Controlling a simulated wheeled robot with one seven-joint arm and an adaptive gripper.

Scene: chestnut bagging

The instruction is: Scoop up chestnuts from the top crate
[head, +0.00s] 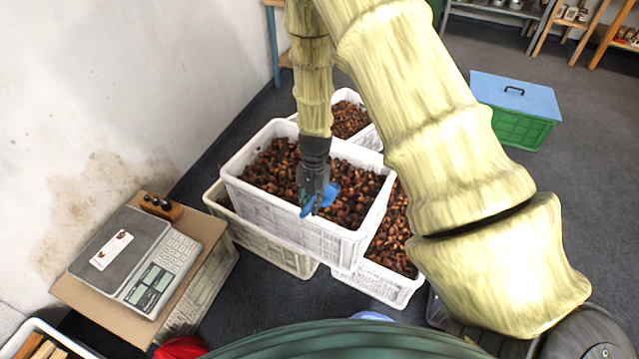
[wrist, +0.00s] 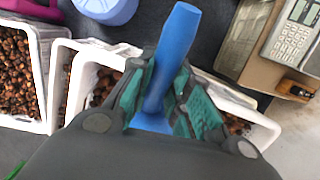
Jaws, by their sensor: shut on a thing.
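The top crate (head: 300,228) is white and full of brown chestnuts (head: 268,170), stacked on a lower crate in the middle of the head view. My gripper (head: 314,188) points down over the chestnuts and is shut on a blue scoop (head: 331,192). In the wrist view the blue scoop handle (wrist: 172,55) sticks out between the fingers. My gripper hides most of the crate in that view. The bowl of the scoop is hard to make out, and I cannot tell whether it touches or holds chestnuts.
More white crates of chestnuts stand behind (head: 347,119) and to the right (head: 384,287). A grey scale (head: 125,255) sits on cardboard at the left. A green box with a blue lid (head: 515,95) stands on the floor at the right. The wall is close on the left.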

